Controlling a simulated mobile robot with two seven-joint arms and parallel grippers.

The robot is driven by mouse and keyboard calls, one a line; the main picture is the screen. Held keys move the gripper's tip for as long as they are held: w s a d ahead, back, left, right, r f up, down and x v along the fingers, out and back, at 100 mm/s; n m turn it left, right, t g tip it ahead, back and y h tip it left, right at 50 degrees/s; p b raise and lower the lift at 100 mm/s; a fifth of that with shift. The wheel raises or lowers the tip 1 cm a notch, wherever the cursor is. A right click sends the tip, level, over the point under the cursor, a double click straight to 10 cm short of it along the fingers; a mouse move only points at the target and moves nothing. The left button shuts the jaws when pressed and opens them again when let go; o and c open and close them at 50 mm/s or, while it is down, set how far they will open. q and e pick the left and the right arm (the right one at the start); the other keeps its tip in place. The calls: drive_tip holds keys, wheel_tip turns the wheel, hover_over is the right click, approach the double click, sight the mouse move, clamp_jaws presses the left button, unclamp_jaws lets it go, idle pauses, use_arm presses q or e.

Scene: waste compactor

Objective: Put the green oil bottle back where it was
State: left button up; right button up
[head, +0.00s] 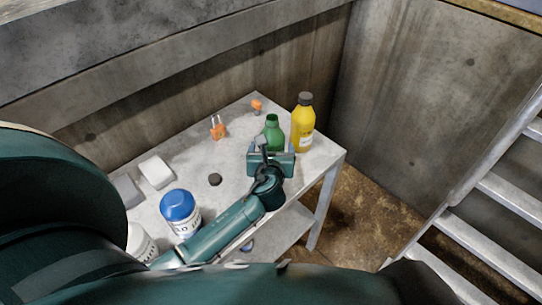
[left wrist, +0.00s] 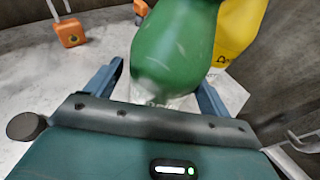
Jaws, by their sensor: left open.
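The green oil bottle (head: 272,131) stands on the grey table near its right end, just left of the yellow bottle (head: 302,124). My left gripper (head: 271,148) is at the near side of the green bottle, with its jaws open. In the left wrist view the green bottle (left wrist: 172,50) shows between the two spread fingers, with a gap at the left finger. Whether the right finger touches it I cannot tell. The gripper hides the bottle's lower part in the head view. My right gripper is not in view.
The table (head: 232,157) also holds orange items (head: 217,128), a dark round piece (head: 214,180), a white block (head: 157,172), a grey block (head: 126,190) and a blue-lidded tub (head: 180,210). Concrete walls (head: 300,50) stand behind. Metal stairs (head: 490,240) are at the right.

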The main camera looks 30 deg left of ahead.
use_arm(q)
drive_tip(key=v, duration=1.2)
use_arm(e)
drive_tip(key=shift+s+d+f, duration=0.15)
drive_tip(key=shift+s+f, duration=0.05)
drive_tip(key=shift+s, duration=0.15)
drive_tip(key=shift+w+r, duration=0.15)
